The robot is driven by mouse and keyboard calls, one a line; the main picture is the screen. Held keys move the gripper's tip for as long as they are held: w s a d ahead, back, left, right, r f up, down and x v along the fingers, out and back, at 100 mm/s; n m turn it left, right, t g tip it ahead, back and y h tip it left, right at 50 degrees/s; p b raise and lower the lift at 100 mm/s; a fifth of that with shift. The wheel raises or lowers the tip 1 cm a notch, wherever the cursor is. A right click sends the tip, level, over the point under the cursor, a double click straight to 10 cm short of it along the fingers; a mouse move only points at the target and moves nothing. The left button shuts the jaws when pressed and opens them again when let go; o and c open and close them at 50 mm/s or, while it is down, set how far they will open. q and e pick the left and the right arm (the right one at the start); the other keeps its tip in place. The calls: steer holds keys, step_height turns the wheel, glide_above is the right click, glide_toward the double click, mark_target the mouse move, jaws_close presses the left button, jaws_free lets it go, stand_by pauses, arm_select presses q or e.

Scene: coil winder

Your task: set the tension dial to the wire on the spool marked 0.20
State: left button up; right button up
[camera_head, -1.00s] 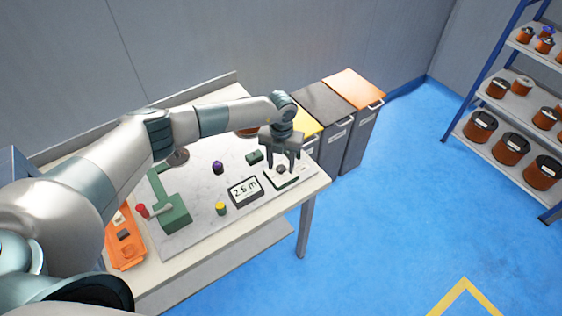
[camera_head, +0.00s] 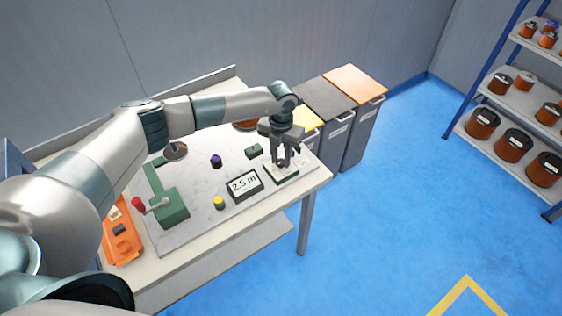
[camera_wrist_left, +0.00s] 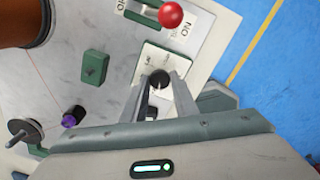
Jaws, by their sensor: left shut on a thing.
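The tension dial's dark round knob (camera_wrist_left: 159,79) stands on a pale plate (camera_wrist_left: 153,64) with small printed marks, too small to read. My left gripper (camera_wrist_left: 157,86) is shut on the knob, one finger on each side of it. In the head view the left gripper (camera_head: 284,162) reaches down onto the dial unit (camera_head: 283,177) near the table's right corner and hides the knob. A copper-coloured spool (camera_wrist_left: 22,20) shows in part at the wrist view's upper left; no 0.20 marking is readable. My right gripper is not in view.
A display (camera_head: 244,185) reads 2.5 m. A green crank device (camera_head: 170,208), a yellow-topped button (camera_head: 219,202) and a purple-topped piece (camera_head: 216,161) stand on the table. A red ball knob (camera_wrist_left: 171,15) is near the dial. Bins (camera_head: 330,112) and a spool shelf (camera_head: 510,115) stand beyond.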

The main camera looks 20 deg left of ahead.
arm_select(q)
steer(key=m+b, duration=0.2)
steer(key=b, duration=0.1)
steer(key=shift+f, duration=0.2)
steer(key=shift+r+m+b, duration=0.25)
steer(key=shift+m+b, duration=0.15)
steer(key=shift+m, duration=0.1)
steer(key=o, duration=1.1)
steer(key=shift+c, duration=0.2)
steer(key=shift+r, duration=0.1)
